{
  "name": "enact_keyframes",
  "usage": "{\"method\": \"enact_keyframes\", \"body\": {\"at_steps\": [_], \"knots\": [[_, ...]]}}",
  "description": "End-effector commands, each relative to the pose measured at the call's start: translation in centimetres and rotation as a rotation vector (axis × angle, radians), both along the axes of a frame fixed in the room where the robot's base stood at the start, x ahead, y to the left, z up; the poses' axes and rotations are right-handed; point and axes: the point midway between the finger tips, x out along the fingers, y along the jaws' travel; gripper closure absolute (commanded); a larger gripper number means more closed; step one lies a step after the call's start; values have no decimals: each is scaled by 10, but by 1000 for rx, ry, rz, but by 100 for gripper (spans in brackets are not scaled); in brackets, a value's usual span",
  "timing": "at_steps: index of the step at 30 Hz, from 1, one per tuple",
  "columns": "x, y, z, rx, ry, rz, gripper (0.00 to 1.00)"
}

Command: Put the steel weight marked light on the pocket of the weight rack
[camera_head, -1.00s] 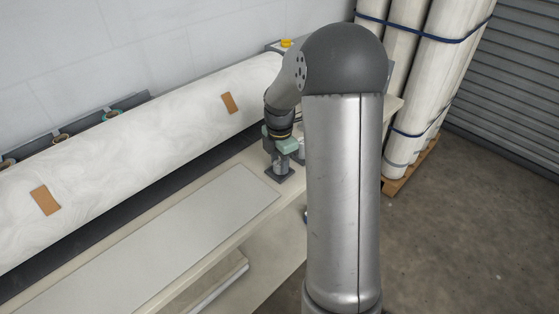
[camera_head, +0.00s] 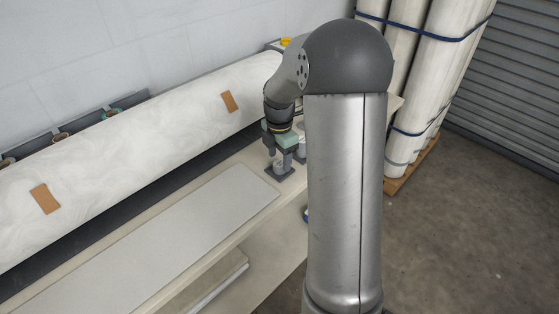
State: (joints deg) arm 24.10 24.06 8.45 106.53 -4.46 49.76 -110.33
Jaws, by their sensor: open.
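My gripper (camera_head: 280,149) is open, with its greenish body and dark fingers pointing down over the far right end of the bench. A small steel weight (camera_head: 279,166) stands upright on a dark square plate (camera_head: 284,176), which looks like part of the weight rack. The fingers are at or just above this weight; I cannot tell whether they touch it. Another greyish metal piece (camera_head: 301,152) shows just to the right, partly hidden by my arm. Markings on the weights are too small to read.
A long white roll (camera_head: 140,140) with brown tags lies along the back of the bench. A pale flat panel (camera_head: 180,235) covers the bench front. Wrapped upright rolls (camera_head: 425,80) stand on a pallet at right. My arm hides the bench's right end.

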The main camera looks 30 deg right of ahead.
Motion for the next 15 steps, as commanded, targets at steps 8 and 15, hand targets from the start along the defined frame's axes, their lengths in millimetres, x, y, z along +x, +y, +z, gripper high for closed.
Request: {"method": "enact_keyframes", "body": {"at_steps": [8,15], "knots": [[1,-1,62,-2,-5,-1,43],[0,0,95,-1,-3,-1,43]]}}
